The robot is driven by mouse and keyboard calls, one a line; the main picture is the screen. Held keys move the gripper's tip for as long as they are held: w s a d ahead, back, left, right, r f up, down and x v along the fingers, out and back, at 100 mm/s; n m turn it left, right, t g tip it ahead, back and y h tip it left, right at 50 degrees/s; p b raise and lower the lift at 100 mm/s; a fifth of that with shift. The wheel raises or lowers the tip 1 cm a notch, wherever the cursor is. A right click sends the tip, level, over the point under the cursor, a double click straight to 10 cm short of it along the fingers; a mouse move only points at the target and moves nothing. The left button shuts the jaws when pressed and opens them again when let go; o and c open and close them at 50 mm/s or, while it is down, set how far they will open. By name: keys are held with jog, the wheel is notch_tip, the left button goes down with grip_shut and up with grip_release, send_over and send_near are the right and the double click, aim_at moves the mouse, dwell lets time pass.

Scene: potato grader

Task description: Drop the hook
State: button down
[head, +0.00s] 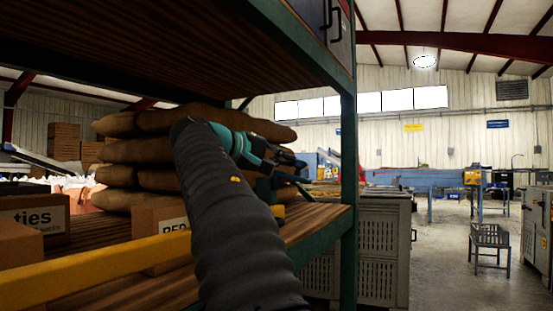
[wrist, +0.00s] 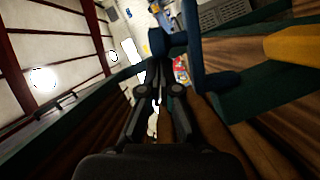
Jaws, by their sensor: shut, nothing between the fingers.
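My gripper (head: 298,164) is at the end of my dark arm, beside the sacks and in front of the shelf's green post. Its fingers are shut and empty, and they also show in the wrist view (wrist: 157,72). A dark blue bent piece (wrist: 194,50), which may be the hook, stands just beyond and right of the fingertips in the wrist view. One end of it is a rounded knob close to the fingertips. In the head view a dark teal piece (head: 272,187) shows just below the gripper. I cannot tell whether the fingers touch it.
Brown sacks (head: 130,151) are stacked on the wooden shelf behind my arm. Cardboard boxes (head: 42,213) and a yellow bar (head: 90,268) are in front. A green post (head: 348,200) stands to the right. Grey crates (head: 382,240) stand beyond it, with open floor farther right.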

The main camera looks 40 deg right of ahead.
aim_at(303, 181)
jog(key=s+f+m+b, duration=0.1)
jog(key=s+d+f+m+t+y+b, duration=0.1)
jog(key=m, duration=0.1)
jog(key=shift+s+y, duration=0.3)
jog(key=shift+s+d+f+m+t+y+b, duration=0.2)
jog(key=shift+s+f+m+t+b, duration=0.15)
jog(key=shift+m, duration=0.2)
jog(key=shift+s+d+f+m+t+y+b, duration=0.1)
jog(key=shift+s+f+m+t+y+b, duration=0.1)
jog(key=shift+f+m+t+b, duration=0.25)
jog(key=shift+s+f+m+t+y+b, duration=0.2)
jog(key=shift+f+m+t+y+b, duration=0.1)
jog(key=shift+f+m+b, duration=0.5)
jog(key=shift+r, duration=0.1)
jog(key=r+p, duration=0.4)
jog(key=p, duration=0.1)
jog(key=shift+w+d+r, duration=0.1)
jog(key=shift+d+r, duration=0.25)
jog(key=s+v, duration=0.1)
jog(key=v, duration=0.8)
jog(key=shift+s+a, duration=0.2)
